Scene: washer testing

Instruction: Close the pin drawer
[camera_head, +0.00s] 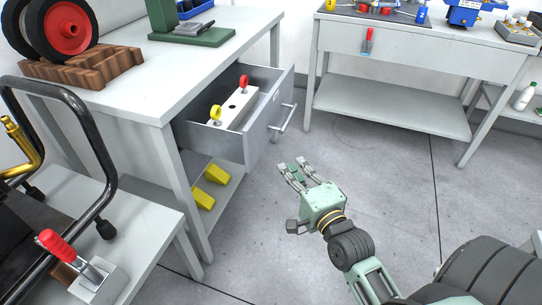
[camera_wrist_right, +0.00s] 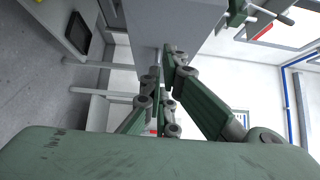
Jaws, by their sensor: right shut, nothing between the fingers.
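The pin drawer (camera_head: 258,148) is a grey drawer pulled out from under the left workbench. It holds a pale block (camera_head: 233,108) with a yellow-topped pin (camera_head: 215,112) and a red-topped pin (camera_head: 243,82). A bar handle (camera_head: 284,118) is on its front. My right gripper (camera_head: 296,170) is in front of the drawer, low and to the right of it in the head view, apart from the handle. Its fingers (camera_wrist_right: 170,55) are shut and empty in the right wrist view. My left gripper is not in view.
The left workbench (camera_head: 150,75) carries a wheel on a brown block (camera_head: 85,68) and a green fixture (camera_head: 192,38). Another workbench (camera_head: 400,40) stands at the back right. Yellow items (camera_head: 203,198) lie on the lower shelf. Grey floor between the benches is clear.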

